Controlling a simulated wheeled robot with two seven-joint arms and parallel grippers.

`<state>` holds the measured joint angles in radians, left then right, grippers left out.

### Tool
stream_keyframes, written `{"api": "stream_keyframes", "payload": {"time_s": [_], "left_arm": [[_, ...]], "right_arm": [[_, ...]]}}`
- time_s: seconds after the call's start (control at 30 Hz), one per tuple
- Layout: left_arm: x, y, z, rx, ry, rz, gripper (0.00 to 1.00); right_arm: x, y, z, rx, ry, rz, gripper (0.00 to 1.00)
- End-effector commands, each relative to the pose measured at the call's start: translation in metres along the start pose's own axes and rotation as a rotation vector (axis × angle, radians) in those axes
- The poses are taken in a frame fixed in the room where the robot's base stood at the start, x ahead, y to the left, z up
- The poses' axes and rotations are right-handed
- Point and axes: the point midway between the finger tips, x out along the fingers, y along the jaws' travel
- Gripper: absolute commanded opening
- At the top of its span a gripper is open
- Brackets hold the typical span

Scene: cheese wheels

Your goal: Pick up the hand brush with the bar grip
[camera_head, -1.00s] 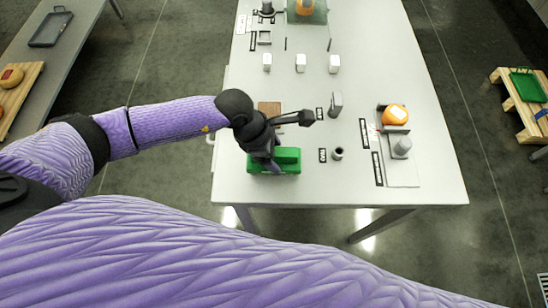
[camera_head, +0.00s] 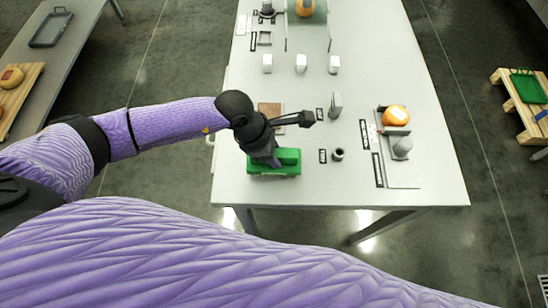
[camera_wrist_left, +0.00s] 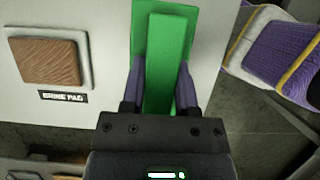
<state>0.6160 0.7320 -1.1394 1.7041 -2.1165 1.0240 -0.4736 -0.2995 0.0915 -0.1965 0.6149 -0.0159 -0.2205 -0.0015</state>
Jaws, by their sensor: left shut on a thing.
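The green hand brush (camera_head: 288,160) is at the near left part of the white table, close to the front edge. In the left wrist view the brush (camera_wrist_left: 169,50) shows as a darker green block with a long raised bar grip on top. My left gripper (camera_head: 270,160) reaches down on it from above. In the left wrist view the gripper's fingers (camera_wrist_left: 160,85) press on both sides of the bar grip, shut on it. The underside of the brush is hidden, and I cannot tell whether it touches the table. My right gripper is not in view.
A brown pad (camera_wrist_left: 46,62) labelled "BRINE PAD" lies just beyond the brush. A small dark cup (camera_head: 338,154) and a grey upright block (camera_head: 336,103) stand to the right. An orange cheese (camera_head: 396,115) sits in a stand further right.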

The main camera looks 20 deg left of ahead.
Motion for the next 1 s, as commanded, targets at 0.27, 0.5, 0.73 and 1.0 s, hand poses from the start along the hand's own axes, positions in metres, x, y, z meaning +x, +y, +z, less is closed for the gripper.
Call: {"api": "stream_keyframes", "payload": {"time_s": [0.27,0.5,0.73,1.0], "left_arm": [[-0.008,0.000,0.004,0.001,-0.002,0.002,0.00],[-0.067,0.001,0.028,0.004,-0.003,0.005,0.00],[-0.095,0.000,0.040,0.000,0.000,0.001,0.00],[-0.096,0.000,0.040,0.000,0.000,0.000,0.27]], "right_arm": [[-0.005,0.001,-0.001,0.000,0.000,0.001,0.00],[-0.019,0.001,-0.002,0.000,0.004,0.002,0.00],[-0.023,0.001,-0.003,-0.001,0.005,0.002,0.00],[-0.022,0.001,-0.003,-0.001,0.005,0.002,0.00]]}}
